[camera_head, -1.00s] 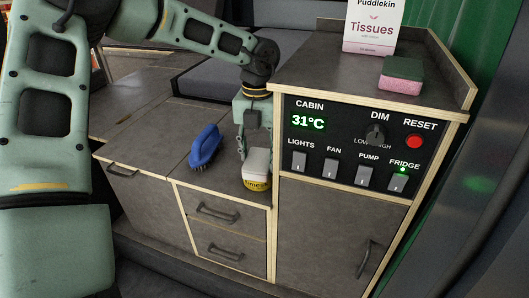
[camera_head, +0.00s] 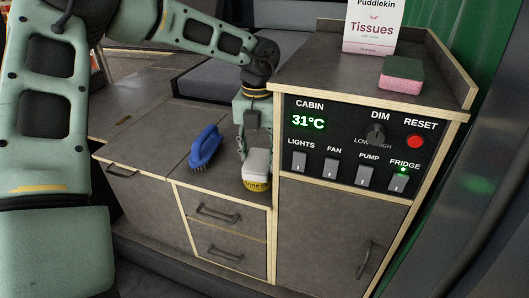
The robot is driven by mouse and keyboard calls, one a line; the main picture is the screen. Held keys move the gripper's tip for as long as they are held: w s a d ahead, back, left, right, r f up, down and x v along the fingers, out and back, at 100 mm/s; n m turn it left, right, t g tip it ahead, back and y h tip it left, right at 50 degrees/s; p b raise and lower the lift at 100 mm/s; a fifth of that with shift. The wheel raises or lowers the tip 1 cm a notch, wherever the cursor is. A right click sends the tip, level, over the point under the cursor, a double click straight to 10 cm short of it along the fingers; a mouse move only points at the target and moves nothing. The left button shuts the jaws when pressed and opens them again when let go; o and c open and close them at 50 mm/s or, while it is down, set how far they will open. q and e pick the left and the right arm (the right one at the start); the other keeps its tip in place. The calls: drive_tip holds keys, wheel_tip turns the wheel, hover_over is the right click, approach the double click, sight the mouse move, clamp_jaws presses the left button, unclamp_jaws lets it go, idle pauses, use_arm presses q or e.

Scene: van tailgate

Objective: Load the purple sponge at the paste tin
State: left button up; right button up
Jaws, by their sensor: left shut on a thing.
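My left gripper (camera_head: 243,150) reaches down to the lower counter and is shut on a pale, off-white block (camera_head: 257,161). The block sits directly over a small yellow tin (camera_head: 256,184) with dark lettering, near the counter's front edge. The block hides the tin's top, and I cannot tell whether the two touch. No purple shows on the block from here. A pink sponge with a dark green top (camera_head: 402,74) lies on the raised cabinet top. My right gripper does not show.
A blue-handled brush (camera_head: 205,147) lies left of the tin. The control panel (camera_head: 345,128) with switches and a red button rises close on the right. A tissue box (camera_head: 371,25) stands on the cabinet top. The left part of the lower counter (camera_head: 140,147) is clear.

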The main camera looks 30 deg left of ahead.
sight(259, 158)
use_arm(q)
drive_tip(key=shift+r+p, duration=1.5)
drive_tip(key=shift+r, duration=2)
drive_tip(key=shift+s+f, duration=0.1)
